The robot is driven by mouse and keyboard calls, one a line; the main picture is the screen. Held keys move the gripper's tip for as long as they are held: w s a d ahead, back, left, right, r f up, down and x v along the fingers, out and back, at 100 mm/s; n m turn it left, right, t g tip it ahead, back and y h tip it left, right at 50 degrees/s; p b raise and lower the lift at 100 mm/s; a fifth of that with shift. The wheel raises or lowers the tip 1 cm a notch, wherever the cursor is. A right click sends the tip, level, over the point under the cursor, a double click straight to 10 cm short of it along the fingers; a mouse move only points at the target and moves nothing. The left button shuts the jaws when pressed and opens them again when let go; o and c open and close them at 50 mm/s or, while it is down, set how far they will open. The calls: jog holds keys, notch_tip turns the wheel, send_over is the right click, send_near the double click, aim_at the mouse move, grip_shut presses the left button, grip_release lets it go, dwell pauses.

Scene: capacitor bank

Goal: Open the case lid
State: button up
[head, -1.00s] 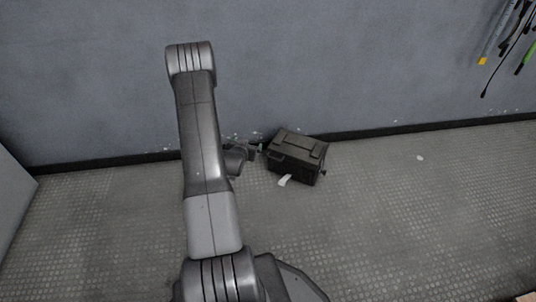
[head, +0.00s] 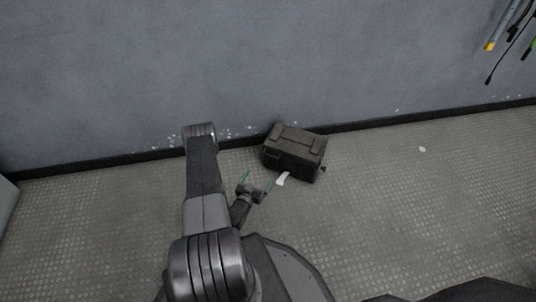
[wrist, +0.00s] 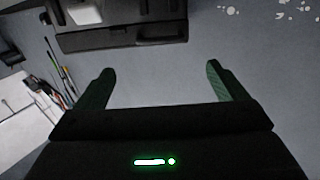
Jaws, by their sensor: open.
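The case (head: 293,148) is a dark grey-green box with its lid (head: 298,138) shut. It sits on the floor close to the wall, turned at an angle. My gripper (head: 257,181) is in front of it and to its left, with two green fingers spread and nothing between them. In the wrist view the fingers of my gripper (wrist: 157,82) are wide apart. The case (wrist: 125,38) is partly cut off at the top of that view, beyond the fingers and apart from them.
A small white piece (head: 282,179) is at the front of the case. The wall (head: 330,60) rises behind, with a dark baseboard. Cables (head: 508,40) hang at the upper right. The floor (head: 400,200) right of the case is mostly clear.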

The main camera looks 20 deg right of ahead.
aim_at(271, 156)
jog(key=b+x, duration=0.4)
jog(key=x, duration=0.9)
jog(key=shift+w+d, duration=0.2)
jog(key=shift+d, duration=0.05)
